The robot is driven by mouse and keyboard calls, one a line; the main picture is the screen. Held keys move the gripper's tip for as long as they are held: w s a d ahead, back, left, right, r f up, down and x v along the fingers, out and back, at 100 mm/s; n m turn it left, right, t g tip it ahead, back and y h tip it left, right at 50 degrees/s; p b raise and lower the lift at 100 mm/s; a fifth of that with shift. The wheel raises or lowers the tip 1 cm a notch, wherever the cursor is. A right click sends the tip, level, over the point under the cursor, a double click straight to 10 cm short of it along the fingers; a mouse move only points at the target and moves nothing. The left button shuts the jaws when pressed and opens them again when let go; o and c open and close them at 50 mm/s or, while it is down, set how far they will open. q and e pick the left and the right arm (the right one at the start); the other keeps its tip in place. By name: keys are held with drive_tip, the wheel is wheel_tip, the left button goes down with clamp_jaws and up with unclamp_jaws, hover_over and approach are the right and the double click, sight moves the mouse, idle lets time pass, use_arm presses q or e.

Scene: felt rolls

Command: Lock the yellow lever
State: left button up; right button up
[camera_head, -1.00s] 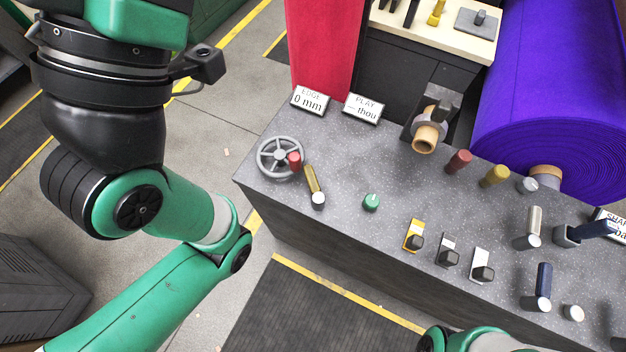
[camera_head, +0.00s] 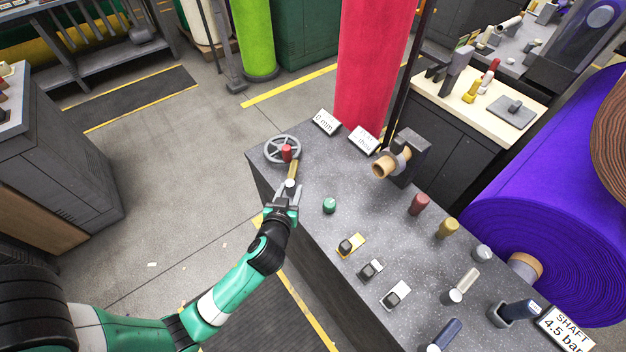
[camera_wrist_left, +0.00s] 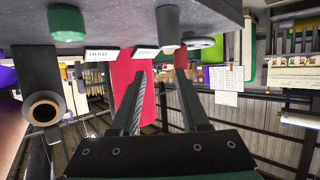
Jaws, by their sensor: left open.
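The yellow lever (camera_head: 294,168) is a short brass-yellow bar on the grey console top, beside the handwheel, with a pale round pivot cap (camera_head: 291,186) at its near end. My left gripper (camera_head: 284,197) is at the console's left edge, beside the pivot-cap end of the lever. Its two fingers are apart with nothing visible between them. The yellow bar is not clear there. I cannot tell whether the fingers touch the lever. My right gripper is not in view.
The handwheel (camera_head: 282,149) with a red knob stands just beyond the lever. A green knob (camera_head: 329,205) is to the right, and toggle switches (camera_head: 351,244) run along the front edge. A brown-ended roller bracket (camera_head: 392,163) stands behind. Floor to the left is clear.

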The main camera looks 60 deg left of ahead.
sight(293, 168)
use_arm(q)
drive_tip(key=shift+s+a+f, duration=0.1)
drive_tip(key=shift+s+a, duration=0.15)
drive_tip(key=shift+a, duration=0.25)
drive_tip(key=shift+s+a, duration=0.25)
drive_tip(key=shift+a, duration=0.25)
drive_tip(key=shift+w+f, duration=0.2)
drive_tip(key=shift+w, duration=0.05)
drive_tip(key=b+x, duration=0.4)
drive_tip(key=x, duration=0.7)
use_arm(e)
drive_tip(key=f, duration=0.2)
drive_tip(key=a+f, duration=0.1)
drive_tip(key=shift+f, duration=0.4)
use_arm(q)
clamp_jaws()
drive_tip(key=shift+r, duration=0.1)
